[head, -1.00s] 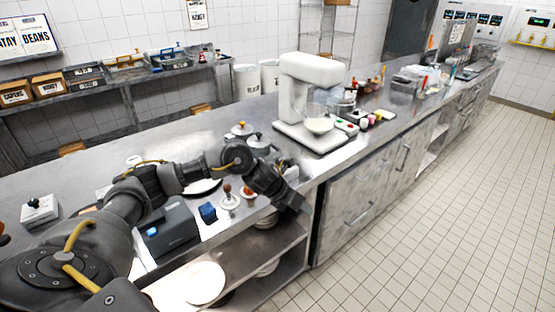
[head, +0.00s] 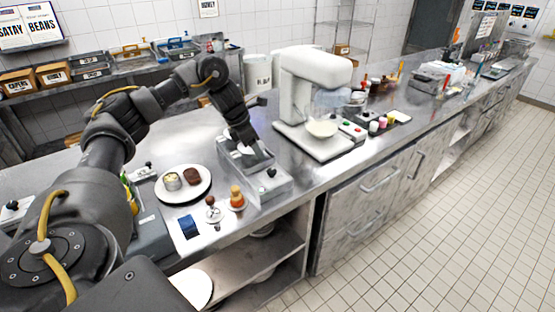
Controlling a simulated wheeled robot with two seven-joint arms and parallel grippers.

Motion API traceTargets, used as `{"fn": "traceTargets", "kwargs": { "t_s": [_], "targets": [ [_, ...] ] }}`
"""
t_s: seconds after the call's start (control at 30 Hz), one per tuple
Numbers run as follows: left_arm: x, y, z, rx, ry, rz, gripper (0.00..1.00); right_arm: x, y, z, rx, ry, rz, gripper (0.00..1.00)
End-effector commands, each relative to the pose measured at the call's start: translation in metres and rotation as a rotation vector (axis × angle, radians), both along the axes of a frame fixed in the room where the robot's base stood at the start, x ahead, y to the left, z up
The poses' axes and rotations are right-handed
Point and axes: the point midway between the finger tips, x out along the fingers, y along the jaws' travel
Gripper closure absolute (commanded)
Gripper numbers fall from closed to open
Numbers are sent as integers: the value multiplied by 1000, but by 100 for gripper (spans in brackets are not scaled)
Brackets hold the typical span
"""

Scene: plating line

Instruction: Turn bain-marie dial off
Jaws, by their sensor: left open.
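A steel bain-marie (head: 279,189) stands on the counter left of the mixer. Its black dial (head: 268,174) is on the near part of its top; its setting is too small to read. My left gripper (head: 247,143) is open and points down over the back of the bain-marie, behind the dial and apart from it. The gripper and forearm hide part of the bain-marie's back. My right gripper is not in view.
A white stand mixer (head: 300,85) with a bowl stands right of the bain-marie. A plate (head: 203,188) with two small items, a blue block (head: 189,227), a wooden-handled stamp (head: 212,212) and an orange-brown bottle (head: 237,197) stand close on its left.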

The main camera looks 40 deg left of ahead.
Motion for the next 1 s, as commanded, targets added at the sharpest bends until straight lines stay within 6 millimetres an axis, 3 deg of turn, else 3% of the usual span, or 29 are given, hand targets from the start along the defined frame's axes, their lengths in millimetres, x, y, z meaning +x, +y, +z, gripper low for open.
{"fn": "traceTargets", "kwargs": {
  "t_s": [0.17,0.37,0.57,0.8,1.0],
  "targets": [
    [-4,5,1,1,2,5,48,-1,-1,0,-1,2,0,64],
    [-6,9,-9,1,4,17,48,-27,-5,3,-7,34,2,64],
    [5,1,-41,0,7,17,48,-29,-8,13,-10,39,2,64],
    [19,-8,-79,0,5,16,48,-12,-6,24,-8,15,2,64],
    [26,-12,-96,1,3,15,48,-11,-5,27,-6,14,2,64]
  ]
}}
